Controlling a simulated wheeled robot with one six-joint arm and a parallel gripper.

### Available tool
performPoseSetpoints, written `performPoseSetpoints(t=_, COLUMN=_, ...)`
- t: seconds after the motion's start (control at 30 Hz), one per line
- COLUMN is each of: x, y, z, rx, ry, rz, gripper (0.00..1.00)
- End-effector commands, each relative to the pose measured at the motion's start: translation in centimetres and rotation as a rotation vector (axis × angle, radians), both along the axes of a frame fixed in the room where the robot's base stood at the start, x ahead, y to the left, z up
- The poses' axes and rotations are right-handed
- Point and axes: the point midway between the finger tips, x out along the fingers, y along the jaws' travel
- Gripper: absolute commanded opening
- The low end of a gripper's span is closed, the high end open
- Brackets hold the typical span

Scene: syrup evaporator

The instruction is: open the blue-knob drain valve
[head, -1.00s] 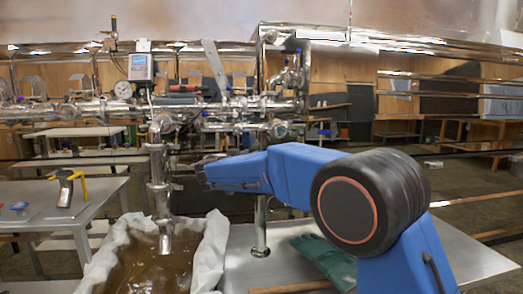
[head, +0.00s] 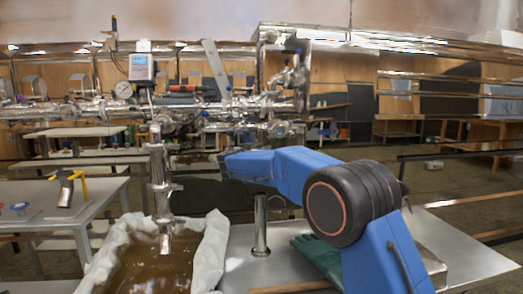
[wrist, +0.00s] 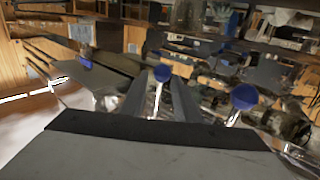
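My gripper (wrist: 158,90) shows in the wrist view as two grey fingers standing apart. A blue knob (wrist: 163,73) on a pale stem appears between them; I cannot tell whether they touch it. A second blue knob (wrist: 243,96) is to the right, and a third (wrist: 85,61) is at upper left on a flat grey lever. In the head view my arm's blue end reaches left below the steel pipework (head: 265,104), its fingertips too small to make out. A blue knob (head: 229,88) shows on the pipework there. Which knob belongs to the drain valve is unclear.
A steel spout (head: 161,190) hangs over a cloth-lined tub (head: 212,250) of brown liquid. A steel table (head: 240,270) with a green glove (head: 318,256) lies under my arm. A grey side table (head: 95,210) is at left. A gauge (head: 123,90) and meter (head: 141,67) are above.

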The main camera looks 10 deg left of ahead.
Motion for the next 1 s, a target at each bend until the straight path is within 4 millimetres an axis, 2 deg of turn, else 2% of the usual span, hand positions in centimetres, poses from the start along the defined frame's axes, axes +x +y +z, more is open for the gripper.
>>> performPoseSetpoints(t=0.1, x=-0.02, y=0.01, z=0.0, rx=0.0, ry=0.0, rz=0.0, gripper=0.26)
performPoseSetpoints(t=0.2, x=-0.02, y=0.01, z=0.0, rx=0.0, ry=0.0, rz=0.0, gripper=0.02)
performPoseSetpoints(t=0.23, x=-0.02, y=0.01, z=0.0, rx=0.0, ry=0.0, rz=0.0, gripper=0.0)
performPoseSetpoints(t=1.0, x=0.02, y=0.07, z=-0.59, rx=-0.001, ry=0.008, rz=-0.001, gripper=0.0)
